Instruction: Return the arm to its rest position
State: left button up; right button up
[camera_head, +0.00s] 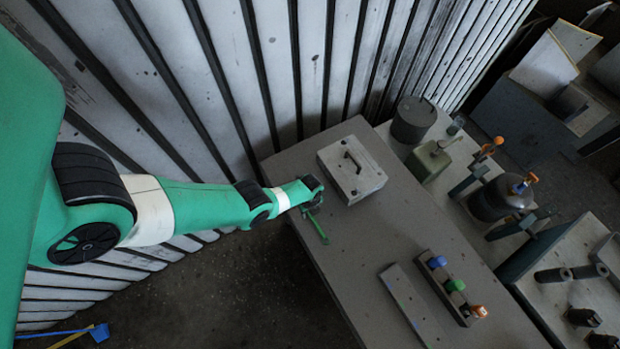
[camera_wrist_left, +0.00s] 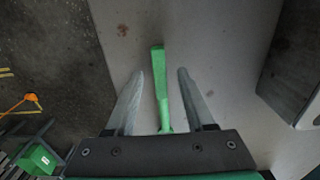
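My left arm (camera_head: 210,205) comes in from the left in the head view, and its gripper (camera_head: 314,207) is over the near left corner of the grey table (camera_head: 400,235). In the left wrist view the left gripper (camera_wrist_left: 162,95) has its two fingers spread apart. A slim green piece (camera_wrist_left: 160,85) shows between the fingers, with a clear gap on each side. The green piece also shows in the head view (camera_head: 319,229), just below the gripper near the table edge. I cannot tell whether it touches the table. My right gripper is not in view.
A grey box with a handle (camera_head: 352,170) stands on the table close to the gripper. A holder (camera_head: 447,285) with blue, green and orange-topped pieces is farther front. A ribbed wall (camera_head: 225,75) rises behind. Tanks and clamps stand at right. The table's middle is clear.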

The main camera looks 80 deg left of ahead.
pick_arm(q)
jog(key=o, duration=0.5)
dwell(0.4)
